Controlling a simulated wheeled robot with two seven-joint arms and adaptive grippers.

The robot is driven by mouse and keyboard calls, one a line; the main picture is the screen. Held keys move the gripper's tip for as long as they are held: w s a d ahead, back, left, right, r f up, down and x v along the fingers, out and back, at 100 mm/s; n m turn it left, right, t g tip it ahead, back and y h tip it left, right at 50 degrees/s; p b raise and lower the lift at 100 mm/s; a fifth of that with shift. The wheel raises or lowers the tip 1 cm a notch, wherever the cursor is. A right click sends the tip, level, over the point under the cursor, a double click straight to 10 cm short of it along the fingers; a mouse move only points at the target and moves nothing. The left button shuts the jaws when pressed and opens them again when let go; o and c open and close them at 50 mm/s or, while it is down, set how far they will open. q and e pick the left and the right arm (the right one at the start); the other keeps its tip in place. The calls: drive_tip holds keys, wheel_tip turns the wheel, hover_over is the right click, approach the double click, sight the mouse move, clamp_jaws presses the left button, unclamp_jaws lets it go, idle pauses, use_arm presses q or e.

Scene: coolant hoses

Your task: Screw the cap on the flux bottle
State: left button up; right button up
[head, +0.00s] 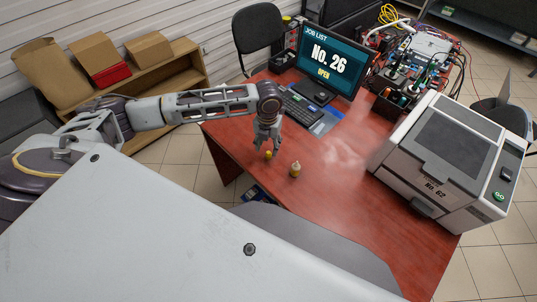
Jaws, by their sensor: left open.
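The flux bottle (295,171) stands upright on the red-brown desk, with a yellowish body and a pale narrow top. A small yellow piece, which looks like the cap (268,155), is on or just above the desk to the left of the bottle. My left gripper (267,146) points down directly over the yellow piece, with its fingers open. I cannot tell whether the fingers touch it. My right gripper is not in view.
A keyboard (300,108) and a monitor (330,60) reading "No. 26 OPEN" stand behind the gripper. A large grey machine (445,150) fills the desk's right side. The desk (335,200) is clear around the bottle. A chair (258,35) stands behind.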

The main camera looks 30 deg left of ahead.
sight(268, 152)
use_arm(q)
drive_tip(key=shift+f, duration=0.15)
drive_tip(key=shift+w+f, duration=0.15)
drive_tip(key=shift+f, duration=2.4)
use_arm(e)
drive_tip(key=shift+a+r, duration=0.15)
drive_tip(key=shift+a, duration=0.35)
use_arm(q)
drive_tip(key=shift+c, duration=0.4)
drive_tip(key=c, duration=0.7)
drive_tip(key=shift+r, duration=0.1)
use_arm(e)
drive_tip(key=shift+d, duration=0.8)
